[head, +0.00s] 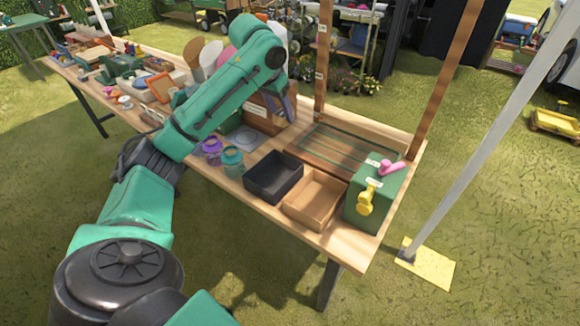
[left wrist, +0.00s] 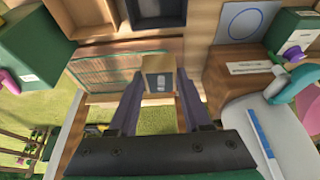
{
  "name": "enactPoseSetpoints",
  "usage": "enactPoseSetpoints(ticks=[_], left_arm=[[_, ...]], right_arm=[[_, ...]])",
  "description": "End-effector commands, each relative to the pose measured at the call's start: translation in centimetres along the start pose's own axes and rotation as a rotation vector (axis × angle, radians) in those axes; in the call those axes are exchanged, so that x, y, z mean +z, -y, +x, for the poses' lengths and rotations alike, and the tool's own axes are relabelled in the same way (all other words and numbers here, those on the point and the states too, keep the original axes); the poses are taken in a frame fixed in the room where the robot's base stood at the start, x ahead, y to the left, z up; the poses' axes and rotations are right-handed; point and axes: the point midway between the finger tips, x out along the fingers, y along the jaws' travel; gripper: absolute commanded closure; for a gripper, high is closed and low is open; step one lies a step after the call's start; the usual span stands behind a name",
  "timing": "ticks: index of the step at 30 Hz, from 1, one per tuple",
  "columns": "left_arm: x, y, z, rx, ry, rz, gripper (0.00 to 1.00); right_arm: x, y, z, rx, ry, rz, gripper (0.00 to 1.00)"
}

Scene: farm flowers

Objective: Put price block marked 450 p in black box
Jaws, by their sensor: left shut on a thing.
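My left gripper (head: 286,106) hangs over the table behind the black box (head: 273,178) in the head view. In the left wrist view the gripper (left wrist: 160,98) is shut on a small wooden price block (left wrist: 160,66) with a dark label face; its marking is too small to read. The block is held between the two fingers, apart from the black box (left wrist: 158,22), which shows at the top edge. The box looks empty in the head view. The block cannot be made out in the head view. My right gripper is not in view.
An open wooden box (head: 315,197) stands right beside the black box. A green box (head: 374,195) with yellow and pink taps stands at the table's right end. Purple and teal jars (head: 232,160) stand to the left. A wooden post (head: 323,60) rises behind.

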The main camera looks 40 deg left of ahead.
Motion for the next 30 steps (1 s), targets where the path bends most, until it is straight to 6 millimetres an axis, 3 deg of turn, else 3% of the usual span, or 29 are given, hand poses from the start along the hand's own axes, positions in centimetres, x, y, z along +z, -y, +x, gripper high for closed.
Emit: enactPoseSetpoints(ticks=[3,9,13,20,24,29,30], left_arm=[[1.4,0.1,2.8,-0.004,0.007,-0.001,1.0],[4.0,0.1,9.0,-0.003,0.007,0.0,1.0],[5.3,0.1,12.4,-0.003,0.004,-0.001,1.0],[6.8,0.0,16.2,0.0,0.002,-0.002,1.0],[7.5,0.1,18.0,-0.002,-0.001,-0.001,1.0],[7.5,0.1,18.0,-0.002,-0.002,0.0,1.0],[7.5,0.1,18.0,-0.002,-0.002,0.0,0.44]], right_arm=[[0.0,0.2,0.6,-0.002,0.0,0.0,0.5],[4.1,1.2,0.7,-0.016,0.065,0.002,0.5],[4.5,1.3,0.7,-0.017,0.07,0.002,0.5],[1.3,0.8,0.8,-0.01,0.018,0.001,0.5],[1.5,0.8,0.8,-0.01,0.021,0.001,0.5],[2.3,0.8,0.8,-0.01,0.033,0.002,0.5],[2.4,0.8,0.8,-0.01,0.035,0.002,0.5]])
